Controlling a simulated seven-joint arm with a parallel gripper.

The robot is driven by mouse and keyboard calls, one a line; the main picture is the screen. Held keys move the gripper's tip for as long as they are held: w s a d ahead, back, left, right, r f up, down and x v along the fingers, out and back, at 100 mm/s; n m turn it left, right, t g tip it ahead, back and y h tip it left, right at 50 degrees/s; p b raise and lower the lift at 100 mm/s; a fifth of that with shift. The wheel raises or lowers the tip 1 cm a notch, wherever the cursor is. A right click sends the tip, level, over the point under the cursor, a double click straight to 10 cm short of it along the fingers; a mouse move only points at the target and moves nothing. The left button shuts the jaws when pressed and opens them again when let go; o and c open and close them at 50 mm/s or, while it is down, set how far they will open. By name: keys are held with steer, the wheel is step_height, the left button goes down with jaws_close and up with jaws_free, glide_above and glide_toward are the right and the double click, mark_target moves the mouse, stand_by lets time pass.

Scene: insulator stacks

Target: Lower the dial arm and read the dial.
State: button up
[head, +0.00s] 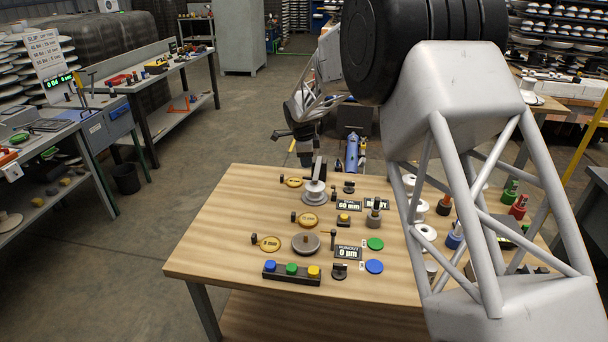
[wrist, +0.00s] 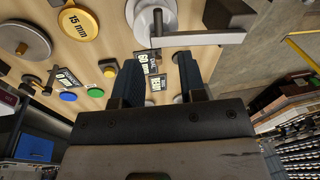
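A dark display reading RUNOUT 0 µm (head: 348,253) stands near the table's front. A small dark post with a thin arm on top (head: 332,238), apparently the dial arm, stands just behind it, beside a grey-brown disc (head: 306,243). The arm looks raised and roughly level, clear of the disc. In the wrist view, the runout display (wrist: 67,78) and disc (wrist: 22,38) are on the left. My gripper (wrist: 158,68) is open, with nothing between its dark fingers. In the head view, my gripper (head: 305,145) is beyond the table's far edge, away from the dial.
A 60 mm display (head: 348,206), yellow tags (head: 269,243), and a button bar (head: 291,272) are on the wooden table (head: 225,240). My arm hides part of the right side.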

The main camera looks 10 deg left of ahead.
steer(key=shift+w+a+r+m+y, duration=0.15)
steer(key=shift+a+m+y, duration=0.35)
steer(key=shift+m, duration=0.3)
steer(key=shift+w+f, duration=0.25)
steer(key=shift+f, duration=1.7)
steer(key=shift+w+f, duration=0.2)
steer(key=shift+f, duration=1.7)
jaws_close()
